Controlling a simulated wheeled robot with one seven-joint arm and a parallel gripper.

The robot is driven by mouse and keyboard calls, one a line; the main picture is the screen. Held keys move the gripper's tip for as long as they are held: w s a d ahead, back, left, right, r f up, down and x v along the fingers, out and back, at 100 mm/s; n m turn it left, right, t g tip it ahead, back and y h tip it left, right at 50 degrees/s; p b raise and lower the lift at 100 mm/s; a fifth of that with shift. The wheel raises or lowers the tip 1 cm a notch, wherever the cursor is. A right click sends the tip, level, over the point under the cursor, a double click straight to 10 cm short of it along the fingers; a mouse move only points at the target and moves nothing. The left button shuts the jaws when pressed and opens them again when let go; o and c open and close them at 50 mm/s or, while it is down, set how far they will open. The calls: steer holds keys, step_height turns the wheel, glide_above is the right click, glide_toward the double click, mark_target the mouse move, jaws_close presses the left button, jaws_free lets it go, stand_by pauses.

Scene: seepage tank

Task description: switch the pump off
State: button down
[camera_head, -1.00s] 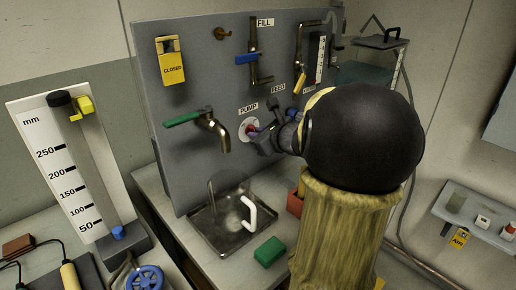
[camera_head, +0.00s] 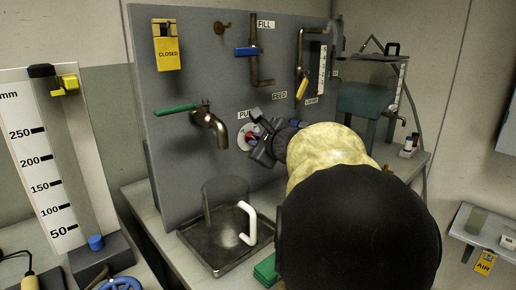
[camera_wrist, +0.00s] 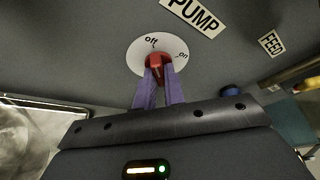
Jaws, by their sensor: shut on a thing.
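The pump switch is a red knob (camera_wrist: 157,66) on a round white dial (camera_wrist: 142,53) on the grey panel, under a "PUMP" label (camera_wrist: 192,15). The dial is marked "off" at the upper left and "on" at the right. The knob's narrow end points up, close to the "off" mark. My gripper (camera_wrist: 160,84) has its two purple fingers shut on the lower part of the knob. In the head view my gripper (camera_head: 259,143) is against the panel and hides part of the dial (camera_head: 246,137).
A blue-handled fill valve (camera_head: 248,51) is above. A "FEED" label (camera_wrist: 272,43) is right of the pump label.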

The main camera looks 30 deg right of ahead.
stand_by(0.3)
steer(key=c, duration=1.5)
jaws_free()
steer(key=p+v, duration=0.7)
steer(key=v, duration=0.8)
steer(key=shift+s+r+p, duration=0.2)
steer(key=shift+p, duration=0.1)
steer(key=p+v, duration=0.2)
steer(key=p, duration=0.2)
steer(key=shift+f+p, duration=0.15)
steer(key=shift+p, duration=0.15)
steer(key=shift+f, duration=0.1)
